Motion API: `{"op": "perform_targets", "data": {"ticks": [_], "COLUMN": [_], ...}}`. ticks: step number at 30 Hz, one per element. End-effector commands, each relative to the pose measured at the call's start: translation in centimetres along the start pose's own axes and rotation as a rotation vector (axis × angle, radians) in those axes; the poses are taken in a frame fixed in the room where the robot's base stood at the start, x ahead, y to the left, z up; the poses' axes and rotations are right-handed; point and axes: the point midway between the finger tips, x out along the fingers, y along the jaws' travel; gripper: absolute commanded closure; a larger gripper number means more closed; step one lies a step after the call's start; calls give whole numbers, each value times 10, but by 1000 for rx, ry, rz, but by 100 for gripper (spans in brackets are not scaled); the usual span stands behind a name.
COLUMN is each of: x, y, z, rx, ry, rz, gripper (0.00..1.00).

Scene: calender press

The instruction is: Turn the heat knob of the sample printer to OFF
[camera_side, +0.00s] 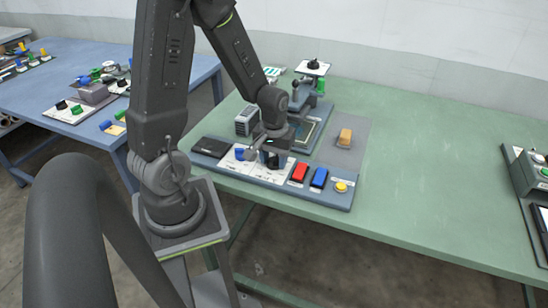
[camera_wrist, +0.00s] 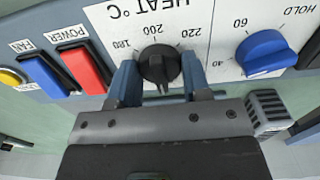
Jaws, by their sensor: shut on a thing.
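The black heat knob (camera_wrist: 158,66) stands on the white HEAT °C panel (camera_wrist: 172,18) in the wrist view. Dial marks 180, 200 and 220 show around its far side. My gripper (camera_wrist: 159,74) is shut on the knob, with one blue-grey finger on each side of it. The near part of the dial is hidden by my gripper, and no OFF mark can be read. I cannot tell for sure where the knob points. In the side view my gripper (camera_side: 268,151) is down at the front panel of the sample printer (camera_side: 328,198), largely covering the knob.
A blue HOLD knob (camera_wrist: 265,52) is beside the heat knob. On the other side are a red POWER switch (camera_wrist: 82,68), a blue FAN switch (camera_wrist: 44,74) and a yellow button (camera_wrist: 10,78).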

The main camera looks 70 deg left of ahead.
Motion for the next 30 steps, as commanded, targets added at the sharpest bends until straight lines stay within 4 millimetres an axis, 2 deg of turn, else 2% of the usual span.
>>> {"op": "perform_targets", "data": {"ticks": [11,12,19,30], "x": [0,0,0,-6], "y": [0,0,0,0], "z": [-1,-1,0,-1], "rx": [-9,-9,-7,-6], "ry": [2,2,1,3], "rz": [2,2,1,1], "gripper": [80,54,32,31]}}
